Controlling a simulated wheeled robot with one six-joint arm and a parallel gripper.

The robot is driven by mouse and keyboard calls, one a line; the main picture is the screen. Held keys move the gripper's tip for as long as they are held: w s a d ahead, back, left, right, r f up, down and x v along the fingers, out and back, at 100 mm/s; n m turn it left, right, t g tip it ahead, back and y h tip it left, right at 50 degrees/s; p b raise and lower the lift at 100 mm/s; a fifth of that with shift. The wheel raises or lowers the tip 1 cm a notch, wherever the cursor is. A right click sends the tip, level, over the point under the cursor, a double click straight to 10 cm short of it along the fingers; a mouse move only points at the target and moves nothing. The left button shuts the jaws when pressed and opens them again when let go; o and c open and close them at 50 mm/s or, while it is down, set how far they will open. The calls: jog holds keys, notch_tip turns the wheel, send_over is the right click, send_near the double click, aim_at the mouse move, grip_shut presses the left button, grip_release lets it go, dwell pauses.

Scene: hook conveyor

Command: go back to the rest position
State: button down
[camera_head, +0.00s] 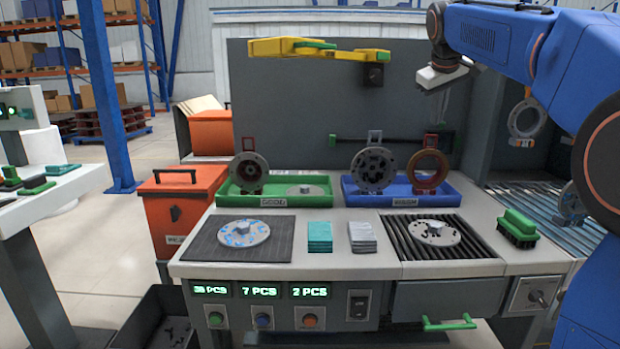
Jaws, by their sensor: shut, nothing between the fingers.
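My gripper (441,101) is at the upper right, at the end of my blue arm, in the air above the back of the workbench (340,262). Its thin fingers point down and are shut with nothing between them. It is apart from the ring parts below. A brown-red ring part (427,171) and a grey ring part (373,169) stand in the blue tray (400,202). Another ring part (249,172) stands in the green tray (230,203), beside a flat disc.
Discs lie on the dark mat (205,250) and the ribbed mat (465,247). A green brush (517,228) sits at the bench's right. A yellow jointed arm (318,49) juts over the bench. A ring part hangs on a hook (526,118) at right. An orange bin (184,215) stands left.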

jog(key=s+a+f+m+y, duration=0.1)
jog(key=s+a+f+m, duration=0.1)
jog(key=s+f, duration=1.6)
jog(key=s+a+f+m+g+y, duration=0.1)
jog(key=s+a+f+m, duration=0.1)
jog(key=s+f, duration=1.6)
jog(key=s+a, duration=0.1)
jog(key=s, duration=0.7)
jog(key=shift+s+a, duration=0.2)
jog(key=shift+a, duration=0.05)
